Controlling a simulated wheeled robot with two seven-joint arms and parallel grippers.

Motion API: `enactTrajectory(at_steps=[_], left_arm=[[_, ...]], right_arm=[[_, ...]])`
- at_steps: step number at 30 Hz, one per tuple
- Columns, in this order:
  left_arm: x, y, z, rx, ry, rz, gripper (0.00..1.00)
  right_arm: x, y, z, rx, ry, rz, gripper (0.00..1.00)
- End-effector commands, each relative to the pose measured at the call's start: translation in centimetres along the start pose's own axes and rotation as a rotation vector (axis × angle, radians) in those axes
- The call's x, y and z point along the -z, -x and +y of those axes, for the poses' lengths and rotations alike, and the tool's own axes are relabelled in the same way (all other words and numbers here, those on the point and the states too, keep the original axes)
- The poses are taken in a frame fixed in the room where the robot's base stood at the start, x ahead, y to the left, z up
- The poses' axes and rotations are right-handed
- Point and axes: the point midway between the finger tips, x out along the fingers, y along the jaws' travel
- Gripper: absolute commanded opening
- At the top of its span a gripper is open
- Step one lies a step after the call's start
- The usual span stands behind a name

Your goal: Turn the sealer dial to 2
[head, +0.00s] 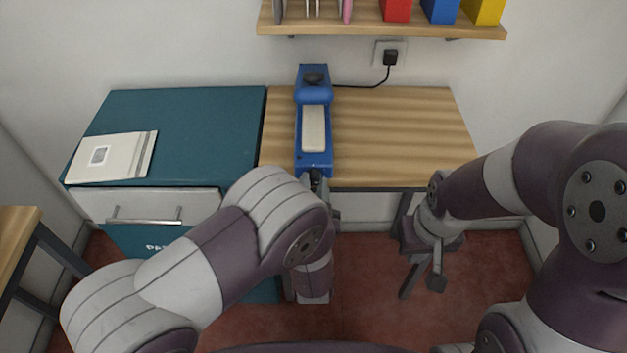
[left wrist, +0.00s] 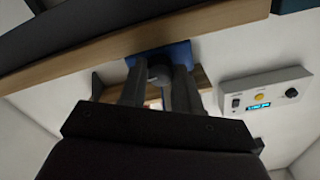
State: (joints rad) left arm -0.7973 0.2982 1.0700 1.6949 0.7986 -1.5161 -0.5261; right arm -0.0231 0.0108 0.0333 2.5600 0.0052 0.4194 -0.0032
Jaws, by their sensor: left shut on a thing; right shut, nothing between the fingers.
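The blue sealer (head: 314,158) stands near the left end of the wooden counter, with a pale pad on top. My left gripper (head: 317,178) is at the sealer's front end. In the left wrist view the sealer's blue front (left wrist: 178,53) shows beyond the fingers, and the left gripper (left wrist: 158,86) is shut on the dark round dial (left wrist: 158,68). The fingers partly hide the dial; its mark and numbers cannot be read. My right gripper (head: 421,283) is shut and empty, low in front of the counter, away from the sealer.
The wooden counter (head: 400,135) is clear right of the sealer. A shelf (head: 380,28) with coloured binders hangs above. A white wall panel (left wrist: 265,92) with a lit display shows in the left wrist view.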

Motion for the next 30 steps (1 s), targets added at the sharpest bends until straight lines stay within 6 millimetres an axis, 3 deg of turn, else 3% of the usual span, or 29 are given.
enactTrajectory(at_steps=[15,30], left_arm=[[0.2,0.0,-0.1,0.0,-0.411,-0.001,0.02],[0.0,0.0,-0.1,-0.001,-0.555,-0.001,0.02]], right_arm=[[0.4,3.2,0.0,0.0,0.0,0.0,0.0],[0.5,3.9,0.0,0.0,0.0,0.0,0.0]])
